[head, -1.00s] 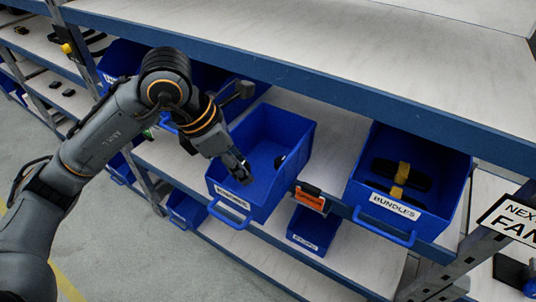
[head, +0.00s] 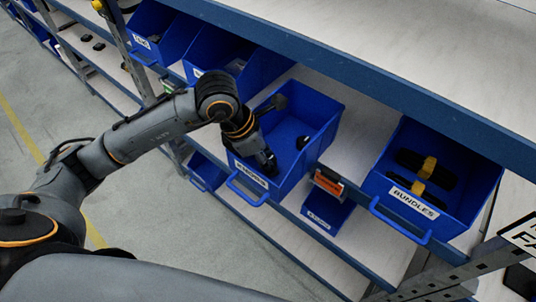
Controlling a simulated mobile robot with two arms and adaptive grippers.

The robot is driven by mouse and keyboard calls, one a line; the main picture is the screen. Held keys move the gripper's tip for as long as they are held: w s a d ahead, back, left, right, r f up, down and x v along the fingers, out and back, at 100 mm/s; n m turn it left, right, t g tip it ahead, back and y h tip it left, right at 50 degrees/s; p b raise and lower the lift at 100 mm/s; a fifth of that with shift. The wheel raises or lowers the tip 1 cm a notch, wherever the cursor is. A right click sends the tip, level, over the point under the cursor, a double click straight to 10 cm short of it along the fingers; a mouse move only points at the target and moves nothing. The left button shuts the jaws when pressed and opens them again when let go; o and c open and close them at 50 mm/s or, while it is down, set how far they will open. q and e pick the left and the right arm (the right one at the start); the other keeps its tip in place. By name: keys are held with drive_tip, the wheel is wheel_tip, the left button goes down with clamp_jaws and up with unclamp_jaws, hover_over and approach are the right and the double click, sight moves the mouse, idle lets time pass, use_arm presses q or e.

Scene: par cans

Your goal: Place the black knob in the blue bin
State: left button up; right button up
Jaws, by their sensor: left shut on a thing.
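The blue bin (head: 323,118) stands on the shelf in the middle of the head view, its front label (head: 252,176) reading roughly "KNOBS". My left gripper (head: 268,164) points down inside this bin, near its front wall. It is shut on a small dark thing, taken as the black knob, which is mostly hidden by the dark fingers. Another small black piece (head: 302,142) lies in the bin, to the right of the gripper. My right gripper is not in view.
A blue bin labelled "BUNDLES" (head: 468,212) with black and yellow bundles stands to the right. More blue bins (head: 215,48) stand at the upper left. The blue-edged upper shelf (head: 300,55) runs above. An orange-fronted device (head: 328,182) sits between the bins.

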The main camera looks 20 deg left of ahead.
use_arm(q)
drive_tip(key=shift+f, duration=0.2)
drive_tip(key=o, duration=0.8)
drive_tip(key=shift+o, duration=1.3)
drive_tip(key=shift+r, duration=0.1)
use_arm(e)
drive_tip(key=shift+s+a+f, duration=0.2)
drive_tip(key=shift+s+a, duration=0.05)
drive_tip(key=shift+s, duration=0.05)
